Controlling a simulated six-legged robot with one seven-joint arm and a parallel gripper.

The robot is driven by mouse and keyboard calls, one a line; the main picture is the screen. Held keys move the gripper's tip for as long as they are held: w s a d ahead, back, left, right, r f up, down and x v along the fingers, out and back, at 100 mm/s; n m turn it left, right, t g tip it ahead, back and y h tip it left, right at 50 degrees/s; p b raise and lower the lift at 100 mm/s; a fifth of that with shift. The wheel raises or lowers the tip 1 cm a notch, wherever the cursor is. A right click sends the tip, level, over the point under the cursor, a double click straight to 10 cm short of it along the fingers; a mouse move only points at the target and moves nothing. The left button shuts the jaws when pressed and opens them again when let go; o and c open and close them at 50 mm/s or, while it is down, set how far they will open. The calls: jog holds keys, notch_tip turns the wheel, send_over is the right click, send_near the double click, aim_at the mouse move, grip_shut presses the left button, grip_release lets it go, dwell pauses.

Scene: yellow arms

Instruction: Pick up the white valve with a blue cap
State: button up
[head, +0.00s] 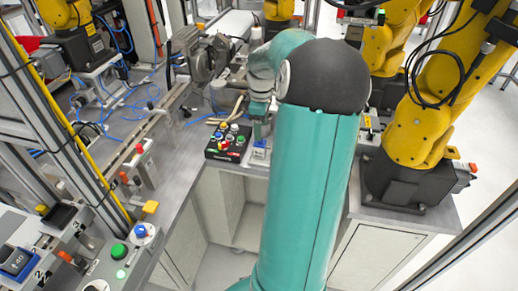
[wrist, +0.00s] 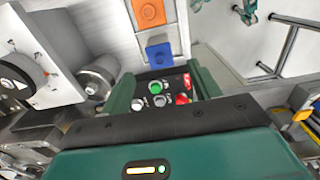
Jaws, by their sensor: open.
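My gripper (wrist: 163,88) is open, with its two green fingers apart and nothing held between them. In the head view my gripper (head: 261,122) hangs over the bench edge, partly hidden by my teal arm. A small white part with a blue top (head: 260,146) lies just below it. In the wrist view a blue square piece (wrist: 160,53) shows beyond the fingers; I cannot tell if it is the same part. A white round part with a blue cap (head: 140,231) also stands on the left bench, apart from my gripper. Which one is the valve is unclear.
A black button box (head: 228,142) with coloured buttons sits left of my gripper; it shows between the fingers in the wrist view (wrist: 165,92). An orange square piece (wrist: 149,12) lies farther off. A yellow robot arm (head: 425,110) stands at the right. Metal frame posts line the left.

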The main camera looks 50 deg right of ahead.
aim_at(260, 144)
notch_tip(260, 144, down, 9)
jog(key=shift+w+f, duration=0.1)
jog(key=shift+f, duration=0.05)
jog(key=c, duration=1.2)
jog(key=shift+r, duration=0.5)
notch_tip(260, 144, up, 2)
jog(key=shift+r, duration=0.1)
jog(key=s+a+r, duration=0.2)
jog(key=a+r, duration=0.1)
jog(key=a, duration=0.1)
jog(key=s+a+r, duration=0.2)
jog(key=a+r, duration=0.1)
jog(key=a, duration=0.1)
jog(key=s+a+r, duration=0.3)
jog(key=a, duration=0.1)
jog(key=shift+s+r, duration=0.1)
jog(key=shift+r, duration=0.3)
